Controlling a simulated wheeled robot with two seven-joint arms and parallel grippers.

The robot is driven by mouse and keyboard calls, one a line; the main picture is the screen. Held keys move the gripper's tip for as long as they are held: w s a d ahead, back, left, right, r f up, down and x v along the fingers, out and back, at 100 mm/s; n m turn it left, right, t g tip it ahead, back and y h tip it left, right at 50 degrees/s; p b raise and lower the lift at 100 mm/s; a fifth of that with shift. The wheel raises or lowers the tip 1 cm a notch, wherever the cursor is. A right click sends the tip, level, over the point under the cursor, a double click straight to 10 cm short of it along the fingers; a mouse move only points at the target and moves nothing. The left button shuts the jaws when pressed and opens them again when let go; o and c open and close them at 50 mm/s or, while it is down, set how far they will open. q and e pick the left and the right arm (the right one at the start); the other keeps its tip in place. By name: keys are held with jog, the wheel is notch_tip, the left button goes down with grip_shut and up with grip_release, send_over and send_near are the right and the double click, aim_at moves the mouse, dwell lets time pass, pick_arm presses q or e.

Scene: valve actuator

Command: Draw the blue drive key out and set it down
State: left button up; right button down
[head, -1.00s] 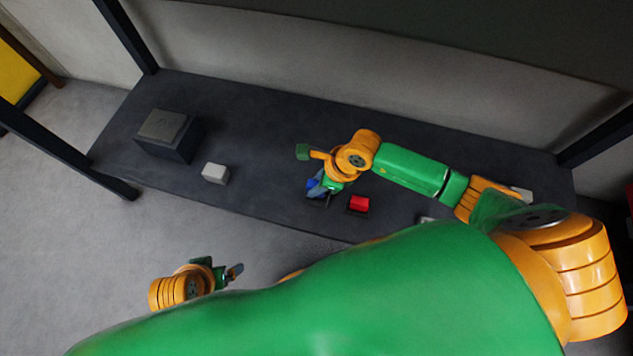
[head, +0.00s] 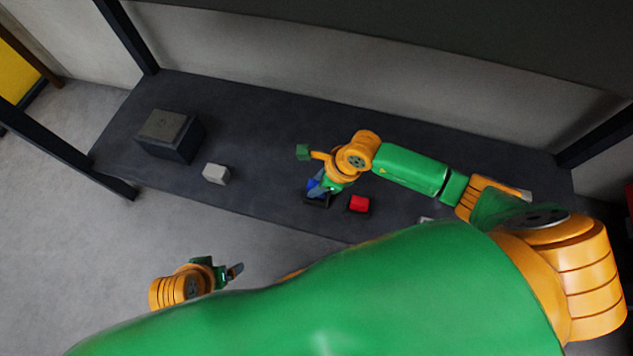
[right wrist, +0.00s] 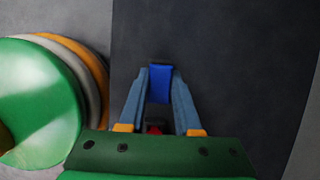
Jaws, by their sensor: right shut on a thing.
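The blue drive key (head: 314,187) is at the front-middle of the dark table, just above a small black holder (head: 317,203) in the head view. I cannot tell whether its lower end is still inside the holder. My right gripper (head: 322,188) is shut on the key. In the right wrist view the blue key (right wrist: 160,84) sits between the two grey-blue fingertips. My left gripper (head: 236,271) is in front of the table, over the floor, away from the key. Its finger gap is not clear.
A red block (head: 359,203) in a dark base stands just right of the key. A light grey block (head: 215,173) and a large dark grey box (head: 168,135) are to the left. The dark table (head: 255,120) is bare behind the light block.

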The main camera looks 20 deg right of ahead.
jog(key=shift+f+b, duration=1.35)
jog(key=shift+f, duration=0.15)
jog(key=c, duration=0.5)
grip_release()
jog(key=p+v, duration=0.3)
jog(key=v, duration=0.4)
jog(key=shift+p, duration=0.3)
